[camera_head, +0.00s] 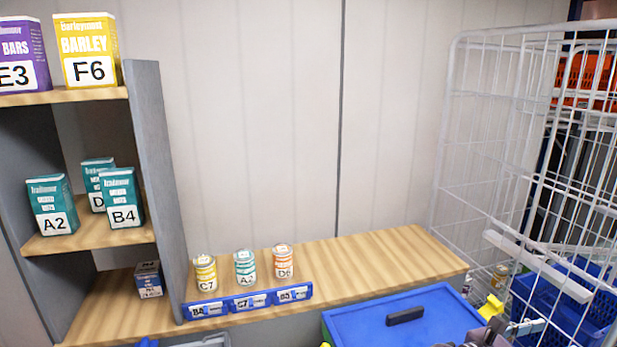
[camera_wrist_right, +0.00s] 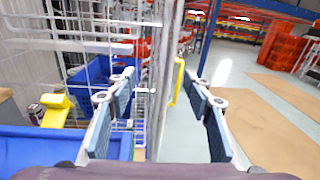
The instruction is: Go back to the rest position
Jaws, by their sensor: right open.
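My right gripper (camera_wrist_right: 160,88) is open, with its two fingers spread wide apart and nothing held between them. In the right wrist view it points toward the white wire cage (camera_wrist_right: 152,60), whose upright bars stand behind the gap; I cannot tell how close they are. In the head view only a small part of my right gripper (camera_head: 522,328) shows at the bottom right, near the cage. My left gripper is not in view.
A wooden shelf holds cans (camera_head: 245,267) and boxes (camera_head: 122,198) at left. A blue lidded tote (camera_head: 405,320) stands below the bench (camera_head: 385,256). A wire cage (camera_head: 500,130) with blue crates (camera_head: 560,305) stands right. Clear floor (camera_wrist_right: 235,95) and orange totes (camera_wrist_right: 283,55) lie beyond.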

